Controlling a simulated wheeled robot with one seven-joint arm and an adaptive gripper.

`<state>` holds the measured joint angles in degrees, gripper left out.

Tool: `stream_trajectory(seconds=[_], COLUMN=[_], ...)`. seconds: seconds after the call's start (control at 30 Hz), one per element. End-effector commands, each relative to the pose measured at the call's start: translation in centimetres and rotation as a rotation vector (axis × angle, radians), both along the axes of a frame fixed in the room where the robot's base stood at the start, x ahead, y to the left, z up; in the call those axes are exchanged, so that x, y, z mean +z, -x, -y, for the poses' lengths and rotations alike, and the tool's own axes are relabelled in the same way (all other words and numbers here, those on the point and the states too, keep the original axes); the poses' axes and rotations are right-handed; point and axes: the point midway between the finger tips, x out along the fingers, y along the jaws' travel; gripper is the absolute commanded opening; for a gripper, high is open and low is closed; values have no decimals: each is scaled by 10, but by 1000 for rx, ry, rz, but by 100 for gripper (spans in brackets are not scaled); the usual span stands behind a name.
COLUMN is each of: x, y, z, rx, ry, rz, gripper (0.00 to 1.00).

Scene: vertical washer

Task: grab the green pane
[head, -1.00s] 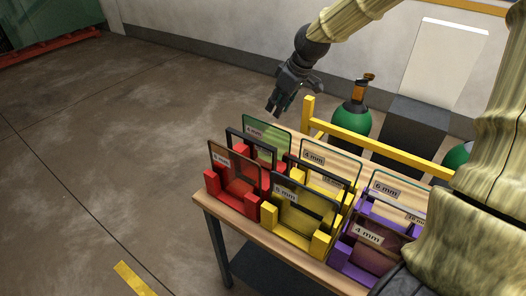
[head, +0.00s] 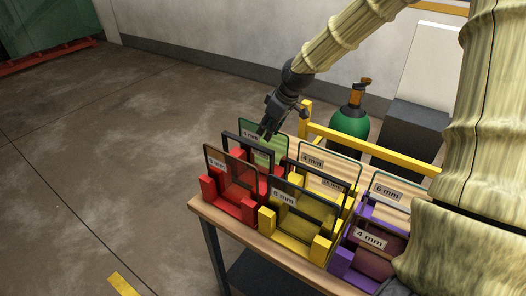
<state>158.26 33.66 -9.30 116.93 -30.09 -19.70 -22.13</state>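The green pane (head: 279,151) stands upright at the back of the red rack (head: 209,189), with a small "4 mm" label near its top left. Its lower part is hidden behind the dark-framed and reddish-brown panes of the same rack. My gripper (head: 266,131) points down at the green pane's top edge and overlaps it in the picture. I cannot tell whether it touches the pane. The fingers are seen nearly edge-on, so their opening does not show.
A yellow rack (head: 266,222) and a purple rack (head: 341,262) with more panes stand to the right on the wooden table (head: 270,252). A yellow rail (head: 375,151) runs behind, with a green cylinder (head: 349,122) beyond it. Floor is clear at left.

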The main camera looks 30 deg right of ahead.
Motion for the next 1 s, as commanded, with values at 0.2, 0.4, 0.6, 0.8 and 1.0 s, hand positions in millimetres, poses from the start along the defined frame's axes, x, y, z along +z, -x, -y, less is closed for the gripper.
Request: stream_trajectory(seconds=[0.2,0.4,0.6,0.8,1.0], x=[-7,-15,-29,-44,-53], y=[-2,-6,-13,-19,-22], z=[-1,-2,-5,-7,-9], rx=[0,-1,-1,0,0], ry=[0,0,0,0,0], rz=[0,-2,-2,-1,-1], gripper=[29,29,29,29,29])
